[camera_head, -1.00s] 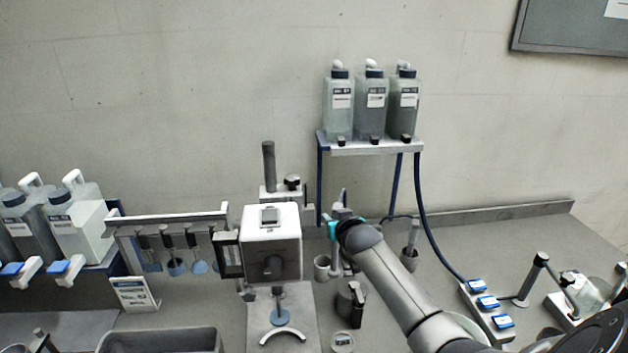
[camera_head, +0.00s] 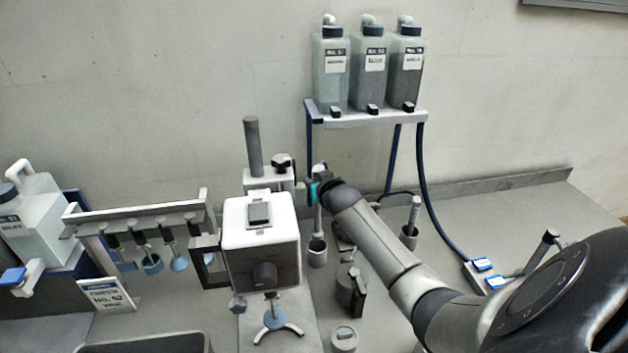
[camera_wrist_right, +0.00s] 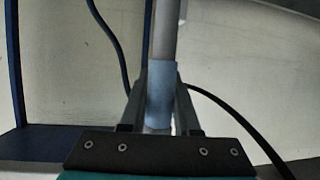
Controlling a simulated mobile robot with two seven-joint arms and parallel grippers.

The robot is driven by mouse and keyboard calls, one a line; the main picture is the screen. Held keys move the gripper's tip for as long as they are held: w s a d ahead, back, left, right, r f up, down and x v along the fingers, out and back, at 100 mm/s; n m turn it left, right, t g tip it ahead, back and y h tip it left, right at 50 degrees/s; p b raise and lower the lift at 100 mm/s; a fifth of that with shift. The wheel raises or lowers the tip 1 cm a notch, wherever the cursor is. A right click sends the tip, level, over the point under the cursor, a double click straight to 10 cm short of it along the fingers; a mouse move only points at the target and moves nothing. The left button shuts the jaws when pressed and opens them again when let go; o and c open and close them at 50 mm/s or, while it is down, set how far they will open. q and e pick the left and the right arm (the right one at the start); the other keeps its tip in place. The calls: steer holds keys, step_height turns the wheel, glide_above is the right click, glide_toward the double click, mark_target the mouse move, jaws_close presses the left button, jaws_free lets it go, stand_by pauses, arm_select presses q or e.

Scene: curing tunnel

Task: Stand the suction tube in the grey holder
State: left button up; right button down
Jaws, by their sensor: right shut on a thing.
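My right gripper (camera_head: 318,190) is shut on the suction tube (camera_head: 317,218), a slim grey tube held about upright behind the white machine's right side. In the right wrist view the tube (camera_wrist_right: 166,35) runs up between the fingers, which close on its blue-grey band (camera_wrist_right: 160,88). A small grey cup-shaped holder (camera_head: 317,257) stands on the bench below the gripper. The tube's lower end shows at the holder's mouth; I cannot tell how deep it sits. A second grey cup (camera_head: 408,238) stands to the right with a grey rod in it. My left gripper is not in view.
A white machine (camera_head: 262,240) stands close left of the holder. A blue-legged shelf (camera_head: 365,118) with three bottles stands behind, its dark hose hanging right. A dark jug-like item (camera_head: 350,290) and a small round pot (camera_head: 344,338) are in front. Bench at right is partly clear.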

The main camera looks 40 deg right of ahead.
step_height(320, 180, down, 9)
steer(key=b, duration=0.6)
steer(key=shift+b, duration=0.4)
steer(key=shift+f+b, duration=0.35)
steer(key=shift+f, duration=0.4)
stand_by(0.6)
jaws_free()
stand_by(0.8)
stand_by(0.5)
